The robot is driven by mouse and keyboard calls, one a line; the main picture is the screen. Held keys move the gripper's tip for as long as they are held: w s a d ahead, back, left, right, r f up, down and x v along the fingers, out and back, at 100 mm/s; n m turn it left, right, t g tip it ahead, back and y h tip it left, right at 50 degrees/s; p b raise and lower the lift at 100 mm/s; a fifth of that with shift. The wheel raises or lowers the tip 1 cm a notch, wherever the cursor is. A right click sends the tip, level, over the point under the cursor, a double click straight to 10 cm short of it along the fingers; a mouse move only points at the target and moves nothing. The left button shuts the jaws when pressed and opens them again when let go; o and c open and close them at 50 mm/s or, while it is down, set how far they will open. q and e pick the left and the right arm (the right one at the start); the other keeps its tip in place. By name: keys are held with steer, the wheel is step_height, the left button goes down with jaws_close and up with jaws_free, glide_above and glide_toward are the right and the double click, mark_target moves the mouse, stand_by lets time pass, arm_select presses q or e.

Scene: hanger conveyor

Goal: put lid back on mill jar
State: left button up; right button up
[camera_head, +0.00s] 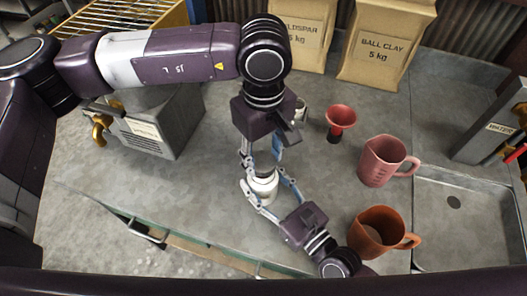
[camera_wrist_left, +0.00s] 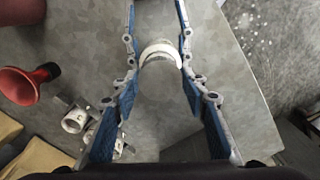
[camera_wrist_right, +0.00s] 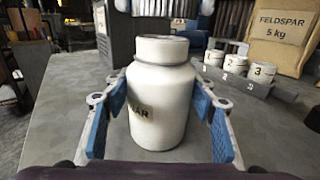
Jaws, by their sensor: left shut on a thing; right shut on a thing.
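The white mill jar (camera_wrist_right: 160,105) stands upright, its label partly readable as "...SPAR"; in the head view (camera_head: 263,190) it sits mid-table. My right gripper (camera_wrist_right: 158,115) is shut around the jar's body, one blue pad on each side. My left gripper (camera_head: 264,168) points down from above the jar. Its blue pads show at the top of the right wrist view, shut on a pale piece, apparently the lid (camera_wrist_right: 155,8), cut off by the frame edge. A gap shows between this piece and the jar's neck. The jar's mouth is not clearly visible.
A red funnel (camera_head: 341,117), a pink mug (camera_head: 383,162) and a brown mug (camera_head: 379,232) stand right of the jar. Clay bags (camera_head: 385,42) stand behind. A grey machine (camera_head: 165,127) is at left, a sink (camera_head: 470,215) at right. Numbered pots (camera_wrist_right: 235,65) sit behind the jar.

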mark_target(263, 183)
stand_by(0.5)
arm_select(q)
steer(key=shift+f, duration=0.9)
steer(key=shift+f, duration=0.5)
